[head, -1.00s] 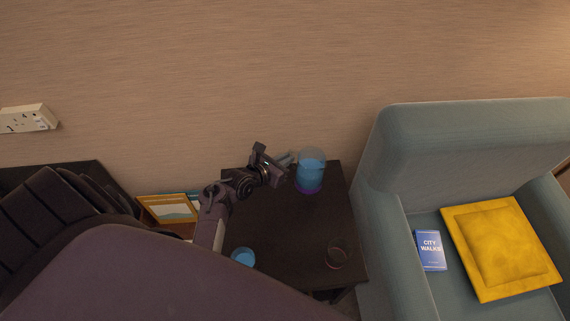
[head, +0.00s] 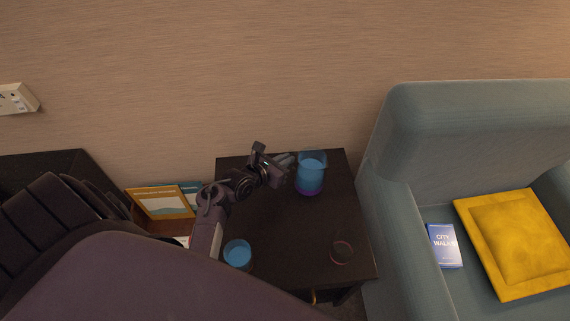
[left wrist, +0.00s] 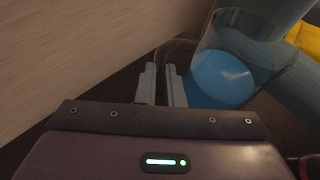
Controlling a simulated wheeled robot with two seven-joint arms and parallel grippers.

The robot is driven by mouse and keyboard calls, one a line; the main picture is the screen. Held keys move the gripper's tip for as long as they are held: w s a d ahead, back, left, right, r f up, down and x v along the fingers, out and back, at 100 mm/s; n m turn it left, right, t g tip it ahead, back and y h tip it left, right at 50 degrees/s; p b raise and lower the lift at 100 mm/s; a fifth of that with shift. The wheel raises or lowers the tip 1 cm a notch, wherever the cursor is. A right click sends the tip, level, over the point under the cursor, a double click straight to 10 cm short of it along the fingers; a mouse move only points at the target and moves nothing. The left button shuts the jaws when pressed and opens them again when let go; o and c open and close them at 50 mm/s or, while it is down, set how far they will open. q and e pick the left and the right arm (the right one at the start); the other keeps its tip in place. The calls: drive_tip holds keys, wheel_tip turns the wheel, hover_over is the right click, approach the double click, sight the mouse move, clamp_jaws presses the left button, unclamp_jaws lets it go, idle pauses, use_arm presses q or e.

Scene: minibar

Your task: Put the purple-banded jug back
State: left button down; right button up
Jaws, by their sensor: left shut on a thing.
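The clear jug (head: 311,172) holds blue liquid and has a purple band at its base. It is upright over the back right part of the dark side table (head: 285,228); I cannot tell whether its base touches the top. My left gripper (head: 288,160) comes from the left and is shut on the jug's clear handle. In the left wrist view the two fingers (left wrist: 161,86) close around the handle, with the jug (left wrist: 222,78) just to their right. My right gripper is not in view.
A glass of blue liquid (head: 237,254) stands at the table's front left. An empty glass with a reddish rim (head: 341,251) stands at the front right. The grey-green armchair (head: 410,150) borders the table's right side. The middle of the table is clear.

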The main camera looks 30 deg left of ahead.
use_arm(q)
drive_tip(key=shift+r, duration=0.25)
drive_tip(key=shift+f, duration=0.1)
drive_tip(key=c, duration=1.9)
unclamp_jaws()
drive_tip(key=shift+f, duration=0.2)
drive_tip(key=o, duration=0.3)
drive_tip(key=shift+o, duration=0.2)
